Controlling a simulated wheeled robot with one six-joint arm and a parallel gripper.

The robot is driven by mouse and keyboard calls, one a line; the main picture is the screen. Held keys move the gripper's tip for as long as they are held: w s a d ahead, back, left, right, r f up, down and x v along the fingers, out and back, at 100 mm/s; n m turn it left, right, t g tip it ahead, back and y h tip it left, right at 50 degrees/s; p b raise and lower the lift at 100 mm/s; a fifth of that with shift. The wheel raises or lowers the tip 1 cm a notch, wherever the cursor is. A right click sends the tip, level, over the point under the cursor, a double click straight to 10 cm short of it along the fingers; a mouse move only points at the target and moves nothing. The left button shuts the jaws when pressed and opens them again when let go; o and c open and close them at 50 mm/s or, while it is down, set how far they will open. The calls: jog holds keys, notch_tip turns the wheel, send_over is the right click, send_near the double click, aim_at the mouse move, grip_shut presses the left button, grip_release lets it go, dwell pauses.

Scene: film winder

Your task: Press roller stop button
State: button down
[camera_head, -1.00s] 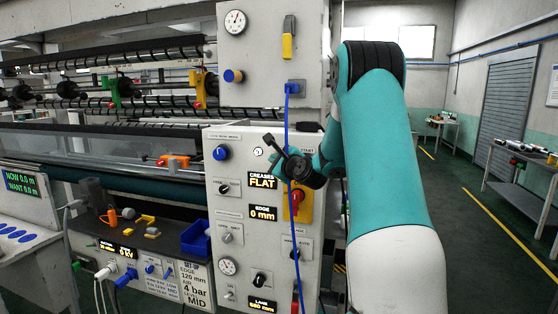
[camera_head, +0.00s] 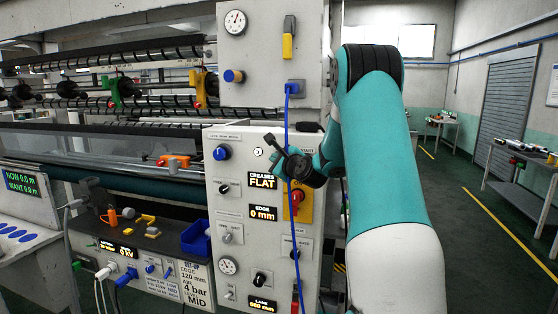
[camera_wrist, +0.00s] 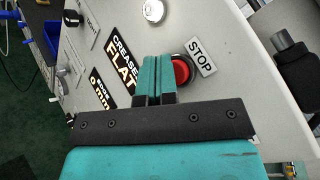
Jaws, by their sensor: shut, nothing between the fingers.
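The round red button in a dark ring, the stop button (camera_wrist: 181,71), shows in the wrist view beside a white STOP label (camera_wrist: 200,56). My gripper (camera_wrist: 157,58) is shut and empty. Its teal fingers lie together just left of the button in the wrist view, over the panel (camera_wrist: 225,30). I cannot tell whether they touch the panel, and no contact with the button shows. In the head view my gripper (camera_head: 285,153) is at the upper part of the control panel (camera_head: 240,140), and my wrist hides the stop button there.
The CREASES FLAT display (camera_head: 262,181) is beside my gripper. A red switch on a yellow plate (camera_head: 297,201) sits below my wrist. A blue cable (camera_head: 287,110) hangs down the panel front. Open floor (camera_head: 465,220) lies to the right.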

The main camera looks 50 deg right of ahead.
jog(key=shift+w+d, duration=0.2)
jog(key=shift+d, duration=0.25)
dwell(0.4)
dwell(0.3)
jog(key=shift+s+a, duration=0.35)
jog(key=shift+a, duration=0.5)
jog(key=shift+s+a, duration=0.3)
jog(key=shift+a, duration=0.45)
jog(key=shift+s+a, duration=0.35)
jog(key=shift+a, duration=0.45)
jog(key=shift+s+a, duration=0.3)
jog(key=shift+a, duration=0.45)
jog(key=shift+a, duration=0.1)
dwell(1.3)
